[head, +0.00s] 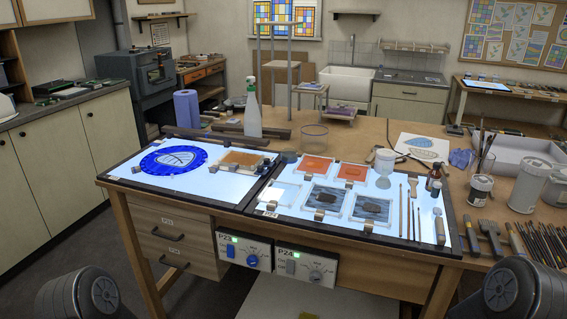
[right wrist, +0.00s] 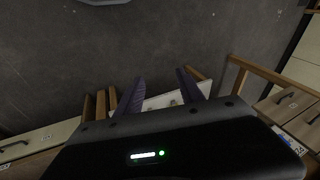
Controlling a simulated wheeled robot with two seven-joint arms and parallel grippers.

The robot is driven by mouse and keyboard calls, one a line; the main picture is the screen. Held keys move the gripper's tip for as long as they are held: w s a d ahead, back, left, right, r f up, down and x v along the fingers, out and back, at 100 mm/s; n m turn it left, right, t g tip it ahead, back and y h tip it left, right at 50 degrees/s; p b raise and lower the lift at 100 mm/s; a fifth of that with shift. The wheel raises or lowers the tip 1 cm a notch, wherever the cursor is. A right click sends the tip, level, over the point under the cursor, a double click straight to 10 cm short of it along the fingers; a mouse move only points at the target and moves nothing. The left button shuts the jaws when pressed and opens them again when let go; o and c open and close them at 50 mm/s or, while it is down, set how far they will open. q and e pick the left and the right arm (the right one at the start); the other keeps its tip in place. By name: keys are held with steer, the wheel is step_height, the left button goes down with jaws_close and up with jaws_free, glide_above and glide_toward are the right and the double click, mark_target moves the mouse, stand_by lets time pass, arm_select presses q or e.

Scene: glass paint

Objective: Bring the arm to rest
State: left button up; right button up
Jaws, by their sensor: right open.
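My right gripper (right wrist: 160,92) shows in the right wrist view with its two dark fingers apart and nothing between them. Behind the fingers lie the dark grey floor (right wrist: 190,40) and wooden table legs and drawer fronts. In the head view only dark rounded parts of my two arms show at the bottom left and bottom right corners. Neither gripper shows in the head view, and my left gripper is in no view. Both arm parts are in front of the wooden workbench (head: 297,245), apart from its top.
Two lit panels (head: 140,192) on the bench carry a blue round glass piece (head: 174,160) and several framed glass tiles (head: 315,165). A spray bottle (head: 253,108), a paper towel roll (head: 187,109), jars and tools stand around them. Control boxes (head: 306,266) hang below the front edge.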

steer(key=s+a+f+g, duration=0.1)
steer(key=s+a+f, duration=0.1)
steer(key=s, duration=0.2)
steer(key=s+a+f+g+y, duration=0.1)
steer(key=s+a+f, duration=0.1)
steer(key=s, duration=0.3)
steer(key=shift+a+f+n+g, duration=0.3)
steer(key=shift+a+f+n, duration=0.1)
steer(key=shift+a, duration=0.35)
